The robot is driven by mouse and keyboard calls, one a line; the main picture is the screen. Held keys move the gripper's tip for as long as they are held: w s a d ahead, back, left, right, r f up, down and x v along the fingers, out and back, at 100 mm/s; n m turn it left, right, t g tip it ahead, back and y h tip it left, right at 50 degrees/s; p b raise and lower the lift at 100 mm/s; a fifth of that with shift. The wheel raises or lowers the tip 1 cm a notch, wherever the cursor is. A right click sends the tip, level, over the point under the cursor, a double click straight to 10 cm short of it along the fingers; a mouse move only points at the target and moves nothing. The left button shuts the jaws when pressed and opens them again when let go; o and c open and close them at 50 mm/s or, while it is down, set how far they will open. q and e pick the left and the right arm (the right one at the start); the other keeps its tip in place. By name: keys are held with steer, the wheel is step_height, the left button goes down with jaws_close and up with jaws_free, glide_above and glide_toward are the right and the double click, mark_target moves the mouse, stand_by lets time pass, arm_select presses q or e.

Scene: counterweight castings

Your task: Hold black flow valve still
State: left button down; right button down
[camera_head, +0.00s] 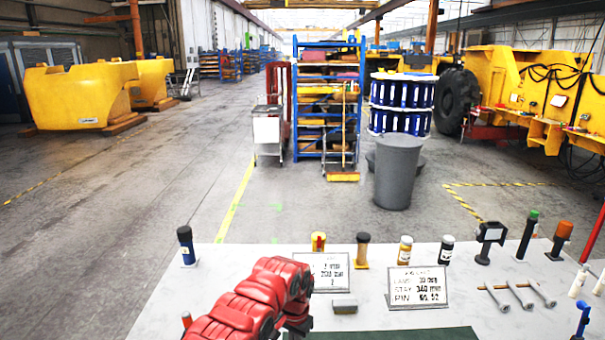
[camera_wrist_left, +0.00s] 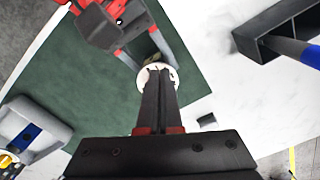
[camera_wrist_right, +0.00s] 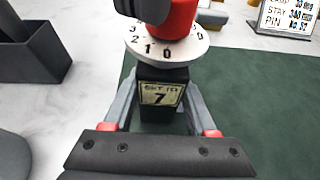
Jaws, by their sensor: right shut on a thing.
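The black flow valve (camera_wrist_right: 160,112) stands between the fingers of my right gripper (camera_wrist_right: 159,80), which is shut on its body. Its front label reads "SET TO 7". On top are a white numbered dial (camera_wrist_right: 150,48) and a red knob (camera_wrist_right: 178,20), partly cut off by the frame. In the left wrist view, my left gripper (camera_wrist_left: 159,72) has its fingers together over the white dial (camera_wrist_left: 173,74) and hides the knob. My right gripper (camera_wrist_left: 135,45) also shows there, coming in from the top. The head view shows only a red arm of mine, with the valve hidden.
A green mat (camera_wrist_right: 270,95) lies under the valve on the white table (camera_head: 230,262). A dark open bin (camera_wrist_right: 30,55) stands to the left in the right wrist view.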

arm_select(q)
steer(key=shift+a, duration=0.1)
steer(key=shift+s+d+r, duration=0.5)
steer(key=shift+d+r, duration=0.1)
steer(key=shift+r, duration=2.9)
steer(key=shift+a+f, duration=0.1)
steer(key=shift+f, duration=3.45)
steer(key=shift+w+d, duration=0.2)
steer(key=shift+w, duration=0.05)
steer(key=shift+w+a+r, duration=0.1)
steer(key=shift+w+a, duration=0.35)
steer(key=shift+a, duration=0.15)
